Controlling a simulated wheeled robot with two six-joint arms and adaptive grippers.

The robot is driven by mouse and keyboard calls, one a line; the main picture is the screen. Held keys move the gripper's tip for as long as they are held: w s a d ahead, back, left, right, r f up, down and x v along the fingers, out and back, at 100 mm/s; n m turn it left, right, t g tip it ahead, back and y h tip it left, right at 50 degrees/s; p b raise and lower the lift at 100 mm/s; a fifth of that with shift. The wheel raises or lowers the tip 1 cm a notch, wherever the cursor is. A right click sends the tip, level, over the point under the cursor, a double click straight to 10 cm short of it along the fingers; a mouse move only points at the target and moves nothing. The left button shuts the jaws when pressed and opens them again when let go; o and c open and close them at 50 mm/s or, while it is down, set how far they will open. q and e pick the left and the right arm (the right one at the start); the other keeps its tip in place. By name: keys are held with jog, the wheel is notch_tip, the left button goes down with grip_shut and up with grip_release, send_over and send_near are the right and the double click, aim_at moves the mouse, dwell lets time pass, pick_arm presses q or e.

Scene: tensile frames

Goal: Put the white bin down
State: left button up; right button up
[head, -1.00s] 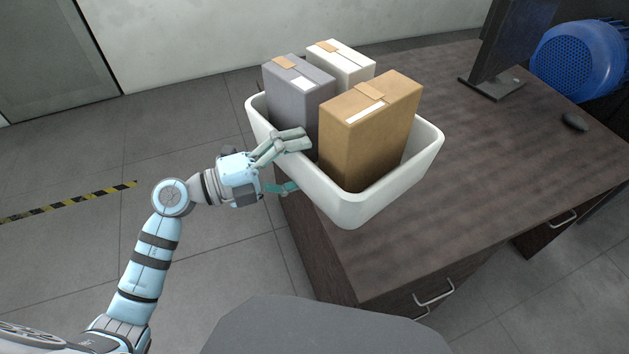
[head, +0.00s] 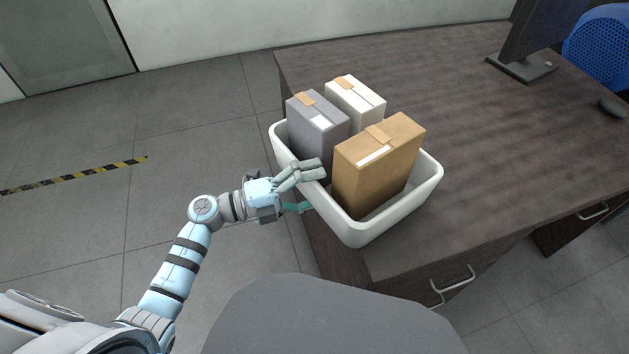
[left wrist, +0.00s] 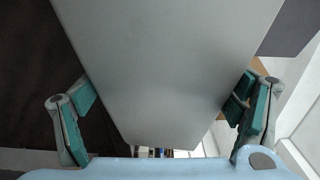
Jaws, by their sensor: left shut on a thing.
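The white bin (head: 395,215) is at the left front corner of the dark desk in the head view and holds three boxes: a grey one (head: 311,133), a white one (head: 362,98) and a brown one (head: 372,172). My left gripper (head: 309,190) is shut on the bin's left wall, one finger over the rim inside and one outside. In the left wrist view the bin's wall (left wrist: 165,70) fills the space between the fingers. I cannot tell whether the bin's base touches the desk top. My right gripper is not in view.
The desk top (head: 430,75) is clear behind and to the right of the bin. A monitor (head: 535,40) stands at the back right, with a mouse (head: 611,108) near it. A blue round machine (head: 598,50) is beyond. Open floor (head: 80,230) lies to the left.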

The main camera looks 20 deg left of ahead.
pick_arm(q)
jog(key=shift+r, duration=0.15)
jog(key=o, duration=1.8)
jog(key=shift+s, duration=0.1)
jog(key=v, duration=1.2)
